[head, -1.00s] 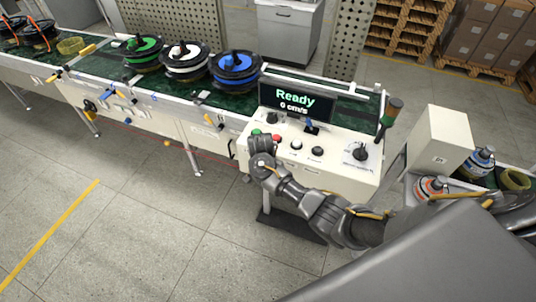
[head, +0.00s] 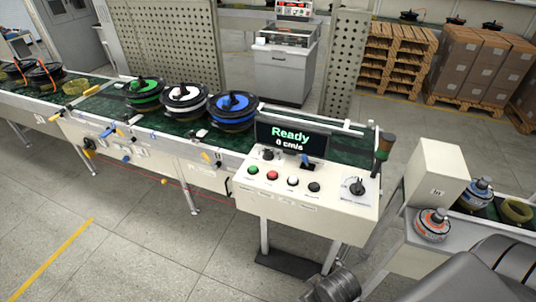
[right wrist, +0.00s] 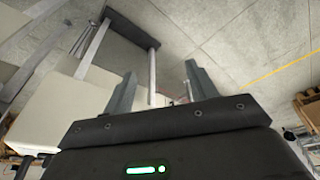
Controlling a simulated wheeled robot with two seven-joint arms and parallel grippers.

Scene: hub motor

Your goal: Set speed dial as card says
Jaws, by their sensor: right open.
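The white control panel (head: 277,202) stands at the conveyor's near end. Its display (head: 291,140) reads "Ready" with what looks like 0 cm/s below. A large black dial (head: 356,187) sits on a pale scale plate at the panel's right; its print is too small to read. A smaller black knob (head: 314,187) is left of it. No card with readable text shows. In the right wrist view my right gripper (right wrist: 160,70) is open and empty, above the floor. The head view shows only part of an arm of mine at the bottom, clear of the panel. My left gripper is not in view.
Green (head: 253,169), red (head: 272,175) and white (head: 293,181) buttons and a blue-tipped lever (head: 306,159) are on the panel. A white box (head: 436,172) stands right of the panel, with floor between.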

